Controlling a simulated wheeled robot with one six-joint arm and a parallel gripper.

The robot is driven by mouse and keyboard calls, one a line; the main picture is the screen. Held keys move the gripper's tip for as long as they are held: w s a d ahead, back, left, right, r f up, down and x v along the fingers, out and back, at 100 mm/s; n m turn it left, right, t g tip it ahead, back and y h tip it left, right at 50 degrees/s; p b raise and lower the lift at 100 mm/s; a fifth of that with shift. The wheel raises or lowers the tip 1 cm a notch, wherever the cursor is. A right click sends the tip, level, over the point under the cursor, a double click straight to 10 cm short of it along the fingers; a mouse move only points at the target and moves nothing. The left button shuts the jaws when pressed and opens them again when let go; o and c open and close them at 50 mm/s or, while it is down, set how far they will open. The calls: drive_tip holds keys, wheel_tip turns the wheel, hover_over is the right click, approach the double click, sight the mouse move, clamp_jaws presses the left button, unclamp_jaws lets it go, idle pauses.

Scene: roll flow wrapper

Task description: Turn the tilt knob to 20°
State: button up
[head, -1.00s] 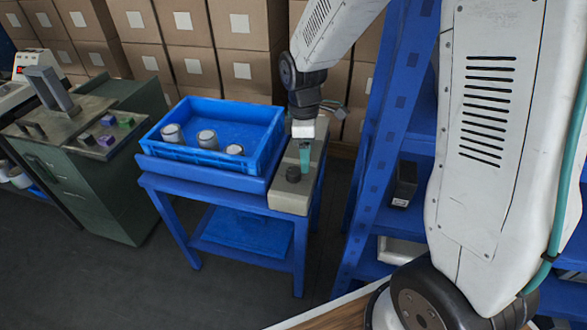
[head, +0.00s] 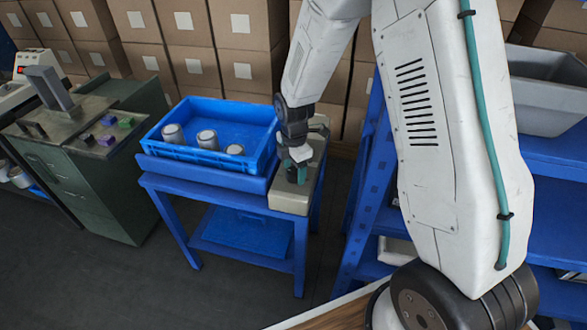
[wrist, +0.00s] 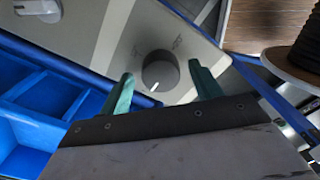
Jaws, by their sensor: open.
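The tilt knob (wrist: 160,72) is a round dark grey dial with a white pointer line, set on a light grey panel (wrist: 112,55). In the wrist view its pointer is toward the lower left of the knob; the scale marks beside it are too small to read. My gripper (wrist: 162,85) is open, with one teal finger on each side of the knob. I cannot tell whether the fingers touch it. In the head view my gripper (head: 296,172) is down at the grey panel (head: 290,201) and mostly hides the knob.
A blue crate (head: 180,162) with several whitish cylinders stands left of the panel on a blue table (head: 170,183). Stacked cartons (head: 235,70) stand behind. Blue shelving (head: 365,175) rises to the right. In the wrist view a dark spool (wrist: 300,50) is at the upper right.

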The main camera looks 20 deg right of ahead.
drive_tip(key=shift+f, duration=0.15)
drive_tip(key=c, duration=1)
